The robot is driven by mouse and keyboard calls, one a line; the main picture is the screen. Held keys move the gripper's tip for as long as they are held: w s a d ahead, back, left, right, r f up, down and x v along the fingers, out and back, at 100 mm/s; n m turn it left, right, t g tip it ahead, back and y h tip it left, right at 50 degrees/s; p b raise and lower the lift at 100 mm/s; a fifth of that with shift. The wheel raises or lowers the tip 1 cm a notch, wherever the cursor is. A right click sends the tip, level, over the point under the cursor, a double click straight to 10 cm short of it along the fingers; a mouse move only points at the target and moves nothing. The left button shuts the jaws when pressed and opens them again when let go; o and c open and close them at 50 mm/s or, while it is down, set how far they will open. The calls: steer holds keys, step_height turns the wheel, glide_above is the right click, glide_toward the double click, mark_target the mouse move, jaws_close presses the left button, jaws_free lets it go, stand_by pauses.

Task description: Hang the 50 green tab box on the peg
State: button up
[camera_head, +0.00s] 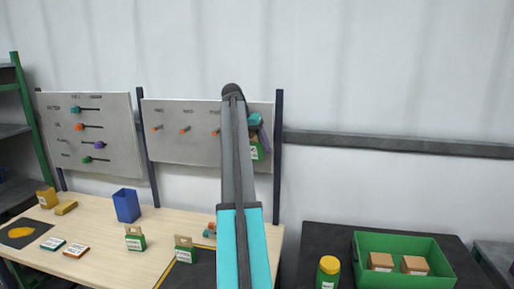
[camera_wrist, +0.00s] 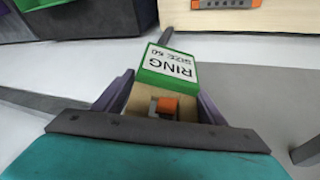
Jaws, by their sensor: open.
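The green box with a white label reading RING SIZE 50 (camera_wrist: 168,65) and a tan cardboard tab (camera_wrist: 140,100) is between my gripper's purple fingers in the wrist view. An orange peg tip (camera_wrist: 167,106) shows in the tab's opening. My gripper (camera_wrist: 160,95) is open, with a finger on each side of the tab; whether either touches it I cannot tell. In the head view the box (camera_head: 257,153) is at the right end of the right-hand board, below my gripper (camera_head: 262,137). My arm hides part of that board.
The right-hand board (camera_head: 180,147) has other orange-tipped pegs (camera_head: 185,130). Two green tab boxes (camera_head: 135,240) (camera_head: 184,252) and a blue bin (camera_head: 126,206) stand on the wooden table (camera_head: 105,225). A green crate (camera_head: 380,280) and yellow-lidded jar (camera_head: 328,272) are at right.

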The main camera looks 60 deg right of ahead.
steer(key=p+v, duration=0.6)
steer(key=v, duration=0.7)
steer(key=shift+a+r, duration=0.25)
steer(key=shift+r, duration=0.05)
steer(key=shift+s, duration=0.1)
